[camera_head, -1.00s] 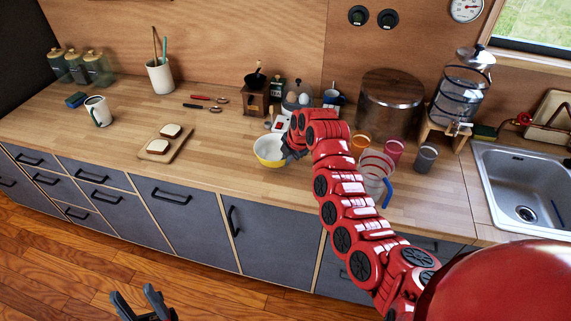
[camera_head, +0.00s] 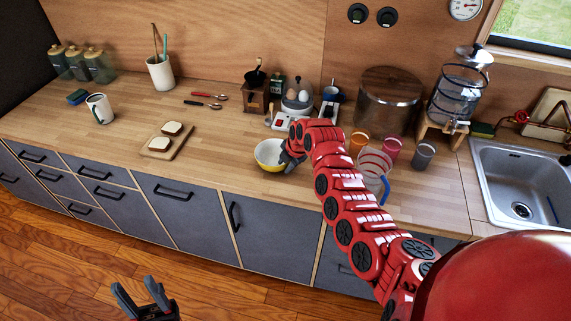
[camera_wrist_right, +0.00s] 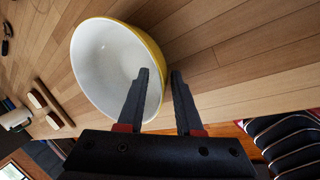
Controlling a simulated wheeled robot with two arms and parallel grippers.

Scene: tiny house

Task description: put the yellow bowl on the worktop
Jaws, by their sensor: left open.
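The yellow bowl (camera_head: 269,156), white inside, is at the worktop's (camera_head: 217,148) front part, right of the sandwich board. I cannot tell whether its base touches the wood. My right gripper (camera_head: 287,158) is at the bowl's right side. In the right wrist view the bowl (camera_wrist_right: 112,65) has one finger of the gripper (camera_wrist_right: 160,72) inside its rim and the other outside, with the wall between them. The bowl looks tilted in that view. My left gripper (camera_head: 142,290) is open and empty, low over the floor, away from the worktop.
A board with bread (camera_head: 167,143) lies left of the bowl. A scale with eggs (camera_head: 297,101) and a grinder (camera_head: 255,95) stand behind it. Cups (camera_head: 392,151) and a jug (camera_head: 374,172) stand to the right, near my right arm. The worktop between board and bowl is clear.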

